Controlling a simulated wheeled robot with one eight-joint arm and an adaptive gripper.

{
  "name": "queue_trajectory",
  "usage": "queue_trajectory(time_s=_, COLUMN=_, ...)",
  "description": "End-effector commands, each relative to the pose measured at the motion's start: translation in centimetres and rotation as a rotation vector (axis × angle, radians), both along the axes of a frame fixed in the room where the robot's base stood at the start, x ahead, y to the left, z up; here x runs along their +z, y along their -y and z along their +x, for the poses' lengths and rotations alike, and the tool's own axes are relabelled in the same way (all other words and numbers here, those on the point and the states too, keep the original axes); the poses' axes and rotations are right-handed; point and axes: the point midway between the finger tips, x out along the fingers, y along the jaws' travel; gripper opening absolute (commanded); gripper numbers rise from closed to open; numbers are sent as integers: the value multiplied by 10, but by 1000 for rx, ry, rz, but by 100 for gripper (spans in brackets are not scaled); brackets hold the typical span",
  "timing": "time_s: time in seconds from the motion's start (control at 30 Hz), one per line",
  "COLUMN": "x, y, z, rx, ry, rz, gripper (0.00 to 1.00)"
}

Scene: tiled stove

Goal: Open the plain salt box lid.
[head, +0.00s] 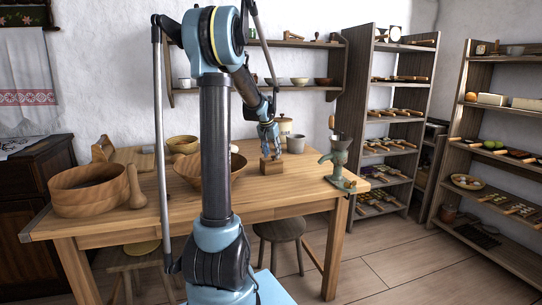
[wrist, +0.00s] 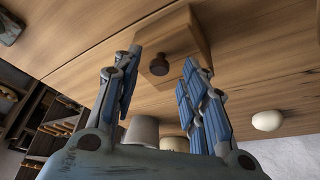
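The salt box is a small plain wooden box (head: 271,166) on the table, below my gripper (head: 269,142). In the wrist view the box (wrist: 188,38) lies just beyond the fingertips, with a dark round knob (wrist: 159,66) on its near face. My gripper (wrist: 161,62) is open, its blue fingers apart on either side of the knob. Nothing shows between them except the knob, and I cannot tell whether they touch the box. The lid looks shut, though its seam is too small to make out.
The wooden table (head: 150,215) carries a large bowl (head: 207,172), a round wooden tub (head: 88,190) and a pestle (head: 135,188) at left. A stool (head: 278,230) stands below.

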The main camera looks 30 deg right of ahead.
Motion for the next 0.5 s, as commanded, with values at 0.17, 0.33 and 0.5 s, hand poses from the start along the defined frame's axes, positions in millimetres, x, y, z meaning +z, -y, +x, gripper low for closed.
queue_trajectory(time_s=0.17, x=-9, y=3, z=2, rx=0, ry=0, rz=0, gripper=39)
queue_trajectory(time_s=0.33, x=-10, y=3, z=2, rx=0, ry=0, rz=0, gripper=39)
queue_trajectory(time_s=0.5, x=-10, y=3, z=2, rx=0, ry=0, rz=0, gripper=28)
